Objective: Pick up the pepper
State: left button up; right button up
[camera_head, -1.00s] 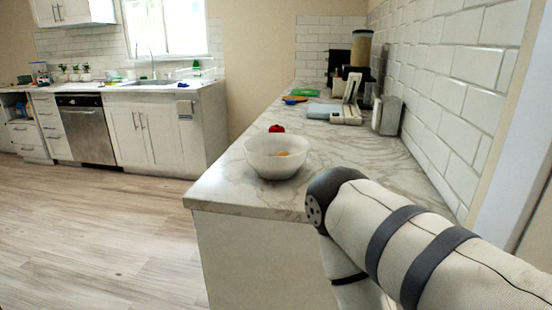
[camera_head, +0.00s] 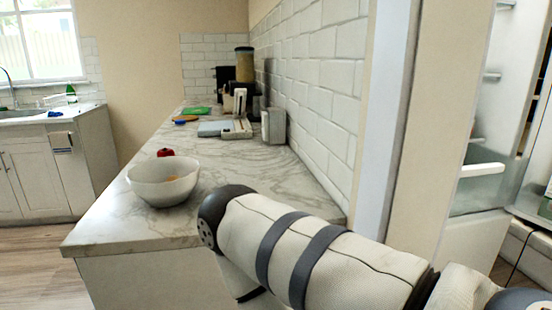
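A small round red item (camera_head: 165,152) sits on the marble counter just behind the white bowl, partly hidden by its rim. It is the only pepper-like thing I see, but it is too small to tell for sure. One of my arms, with a pale padded link, reaches across the lower right in front of the counter. Neither gripper shows in the head view.
The marble counter (camera_head: 215,168) runs back along a white tiled wall. A green board (camera_head: 196,110), a scale-like device (camera_head: 226,128) and a coffee machine stand farther back. An open fridge (camera_head: 490,170) is at the right. A sink cabinet (camera_head: 40,170) stands at the left, with wood floor before it.

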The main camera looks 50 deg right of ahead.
aim_at(164, 153)
jog(key=z, duration=2.8)
jog(key=u, duration=2)
jog(key=i+j, duration=0.15)
jog(key=j, duration=0.25)
jog(key=i+j, duration=0.15)
jog(key=j, duration=0.2)
jog(key=i+j, duration=0.15)
jog(key=j, duration=0.25)
jog(key=i+j, duration=0.15)
jog(key=j, duration=0.2)
jog(key=i+j+z, duration=0.1)
jog(key=j, duration=0.3)
jog(key=i+j, duration=0.15)
jog(key=j, duration=0.25)
